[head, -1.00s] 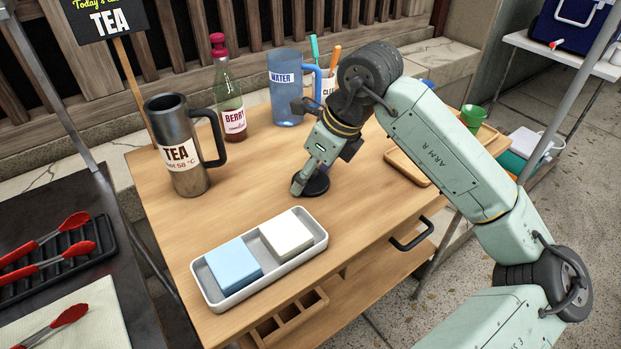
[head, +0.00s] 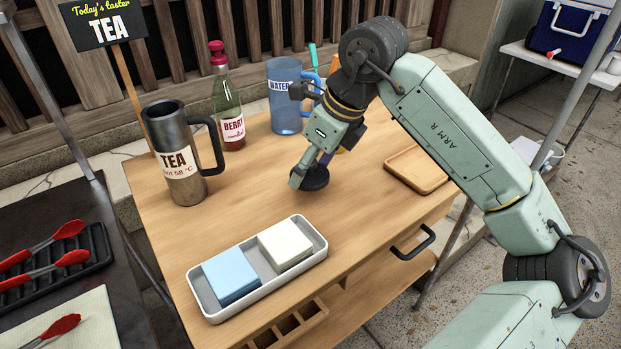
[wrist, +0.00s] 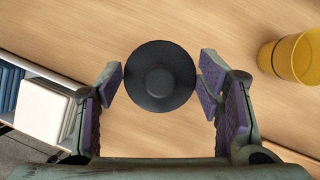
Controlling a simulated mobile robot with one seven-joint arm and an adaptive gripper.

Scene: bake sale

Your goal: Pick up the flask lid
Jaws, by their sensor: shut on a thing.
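The flask lid (head: 316,179) is a round black disc with a low raised centre. It sits between the purple-padded fingers of my gripper (head: 309,177), which is shut on it. The wrist view shows the lid (wrist: 161,77) from above, between the two fingers. It appears slightly above the wooden table; the exact gap is hard to tell. The dark steel tea flask (head: 177,135) stands upright to the left, with a black handle, a TEA label and an uncovered top.
A berry bottle (head: 227,105) and a blue water jug (head: 284,115) stand behind. A white tray (head: 262,282) with blue and white blocks lies in front. A yellow cup (wrist: 274,60) is near my gripper. A wooden tray (head: 417,187) lies right. The table between flask and lid is clear.

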